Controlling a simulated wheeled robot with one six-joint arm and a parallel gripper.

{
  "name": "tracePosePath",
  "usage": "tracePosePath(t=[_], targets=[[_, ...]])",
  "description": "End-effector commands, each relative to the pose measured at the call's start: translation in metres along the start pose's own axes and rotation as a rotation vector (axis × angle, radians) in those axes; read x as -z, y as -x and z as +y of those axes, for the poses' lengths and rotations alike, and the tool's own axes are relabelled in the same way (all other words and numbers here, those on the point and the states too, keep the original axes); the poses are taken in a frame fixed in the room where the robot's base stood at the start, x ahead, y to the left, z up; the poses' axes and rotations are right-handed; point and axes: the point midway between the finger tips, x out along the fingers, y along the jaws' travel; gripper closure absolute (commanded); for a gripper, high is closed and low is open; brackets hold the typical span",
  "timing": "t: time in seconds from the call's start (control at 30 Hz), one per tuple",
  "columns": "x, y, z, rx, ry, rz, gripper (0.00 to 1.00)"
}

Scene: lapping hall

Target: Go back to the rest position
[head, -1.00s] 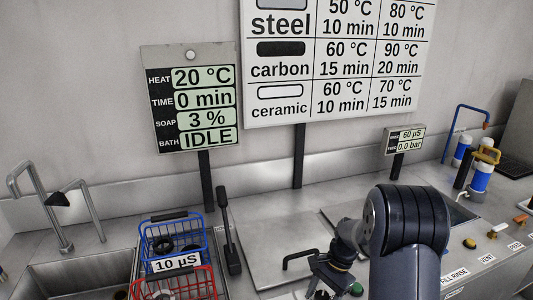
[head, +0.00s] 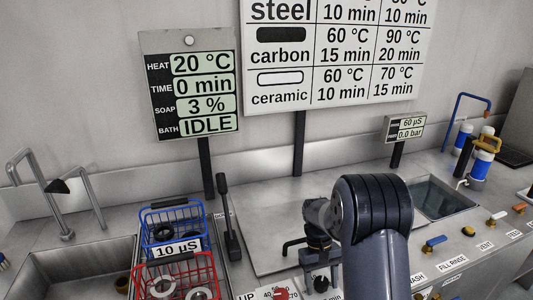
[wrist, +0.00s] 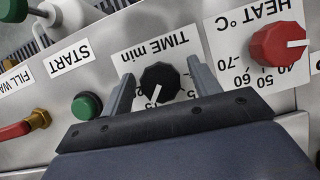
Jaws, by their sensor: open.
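My gripper (wrist: 160,84) is open in the wrist view, with one grey finger on each side of the black TIME knob (wrist: 159,82). I cannot tell whether the fingers touch it. In the head view my arm reaches over the front of the bench, and the gripper end is largely hidden behind the arm. The black knob (head: 320,283) shows low in that view. The red HEAT knob (wrist: 278,45) is to the right in the wrist view. The green START button (wrist: 87,106) is to the left. The display panel (head: 190,85) reads 20 °C, 0 min, 3 %, IDLE.
Blue (head: 172,222) and red (head: 174,275) wire baskets holding rings stand left of my arm. A black lever (head: 228,220) stands beside them. A sink (head: 75,270) with taps is far left; a water basin (head: 440,199) is right. Valve handles (head: 436,241) line the right front.

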Motion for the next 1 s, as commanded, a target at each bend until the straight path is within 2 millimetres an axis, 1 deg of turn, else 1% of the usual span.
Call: tracePosePath(t=[0.4, 0.6, 0.8, 1.0], targets=[[0.0004, -0.0014, -0.0009, -0.184, 0.440, 0.001, 0.41], [0.0003, -0.0013, -0.0004, -0.257, 0.617, 0.000, 0.41], [0.0001, -0.0006, -0.0003, -0.296, 0.712, 0.001, 0.41], [-0.0001, 0.0001, -0.0001, -0.305, 0.734, 0.000, 0.41]])
